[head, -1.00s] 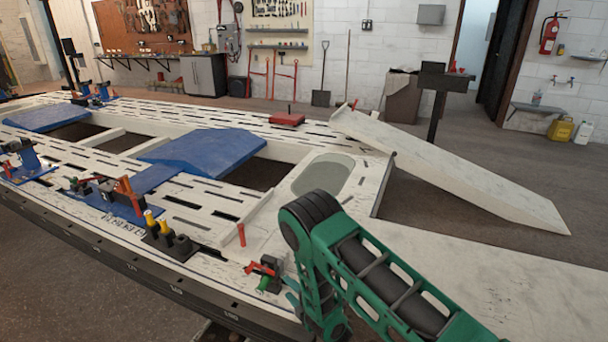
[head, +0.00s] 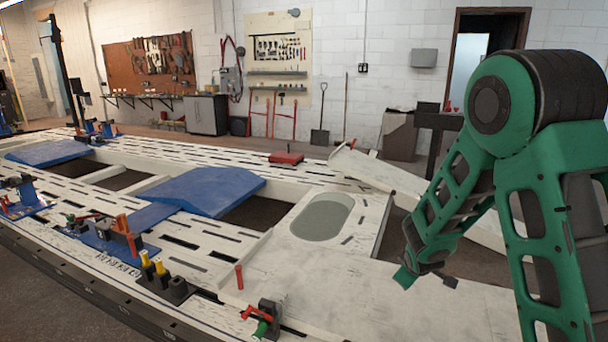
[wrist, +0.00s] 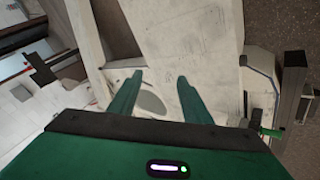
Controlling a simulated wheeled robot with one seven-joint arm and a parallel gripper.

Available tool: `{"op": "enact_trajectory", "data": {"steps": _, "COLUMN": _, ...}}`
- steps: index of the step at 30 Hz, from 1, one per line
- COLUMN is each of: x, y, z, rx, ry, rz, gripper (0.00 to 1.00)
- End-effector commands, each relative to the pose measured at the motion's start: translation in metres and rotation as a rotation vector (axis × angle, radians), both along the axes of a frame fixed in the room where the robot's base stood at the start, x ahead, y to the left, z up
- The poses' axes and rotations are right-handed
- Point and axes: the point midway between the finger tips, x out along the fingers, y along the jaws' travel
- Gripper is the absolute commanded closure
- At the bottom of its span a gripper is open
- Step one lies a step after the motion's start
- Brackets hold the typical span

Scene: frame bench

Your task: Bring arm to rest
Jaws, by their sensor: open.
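My gripper (head: 427,277) hangs at the lower end of my green arm, over the right part of the white frame bench (head: 285,262). In the wrist view the two green fingers of my gripper (wrist: 153,98) stand apart with nothing between them. The bench's oval opening (wrist: 150,101) shows beyond and between them. In the head view my arm is folded at a high elbow on the right and hides part of the white ramp (head: 385,174).
Blue plates (head: 207,190) lie across the bench. A red-handled clamp (head: 265,318) and a black holder with yellow-topped tools (head: 163,280) stand near its front edge. A red box (head: 286,158) sits at the back edge. Dark gaps open between the bench's beams.

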Motion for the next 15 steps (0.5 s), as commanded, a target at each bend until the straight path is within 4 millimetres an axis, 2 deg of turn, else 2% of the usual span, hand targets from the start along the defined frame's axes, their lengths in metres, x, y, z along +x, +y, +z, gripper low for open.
{"op": "enact_trajectory", "data": {"steps": 1, "x": -0.013, "y": -0.017, "z": 0.015, "rx": 0.027, "ry": 0.017, "rz": -0.060, "gripper": 0.56}}
{"op": "enact_trajectory", "data": {"steps": 6, "x": -0.069, "y": -0.063, "z": 0.047, "rx": 0.122, "ry": 0.096, "rz": -0.260, "gripper": 0.56}}
{"op": "enact_trajectory", "data": {"steps": 11, "x": -0.129, "y": -0.094, "z": 0.075, "rx": 0.216, "ry": 0.166, "rz": -0.443, "gripper": 0.56}}
{"op": "enact_trajectory", "data": {"steps": 15, "x": -0.186, "y": -0.112, "z": 0.096, "rx": 0.299, "ry": 0.226, "rz": -0.599, "gripper": 0.56}}
